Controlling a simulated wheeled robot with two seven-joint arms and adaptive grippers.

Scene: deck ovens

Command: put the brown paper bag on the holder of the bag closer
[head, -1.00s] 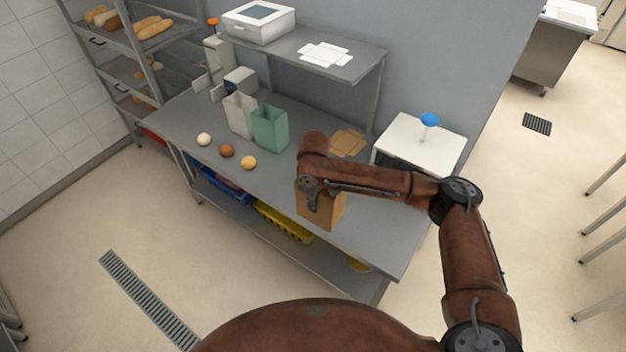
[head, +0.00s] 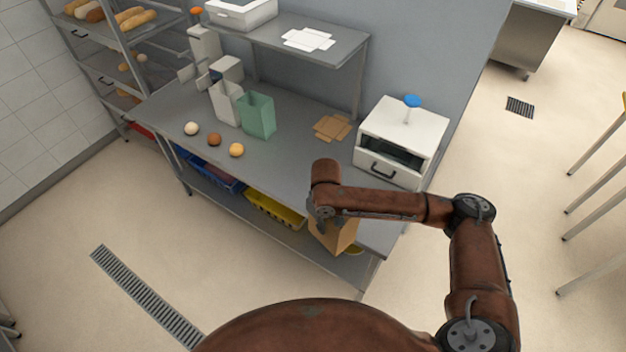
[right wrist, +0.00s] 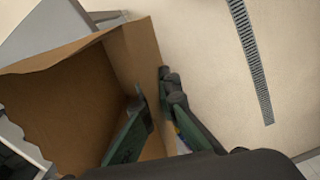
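The brown paper bag (head: 340,236) hangs tilted near the table's front right edge, partly hidden by my right arm. My right gripper (head: 322,218) is at its upper rim. In the right wrist view the bag (right wrist: 60,100) is open-mouthed, and the right gripper (right wrist: 152,84) has one green-padded finger inside and the other outside, with the bag's wall between them. A pale upright device (head: 205,44) with small plates at the table's far left end seems to be the bag closer; its holder is not clear. My left gripper is not in view.
On the steel table (head: 285,160) stand a white bag (head: 226,104), a green bag (head: 257,116), several buns, flat brown card (head: 333,127) and a white oven-like box (head: 402,140) with a blue knob. A shelf (head: 330,45) overhangs the back.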

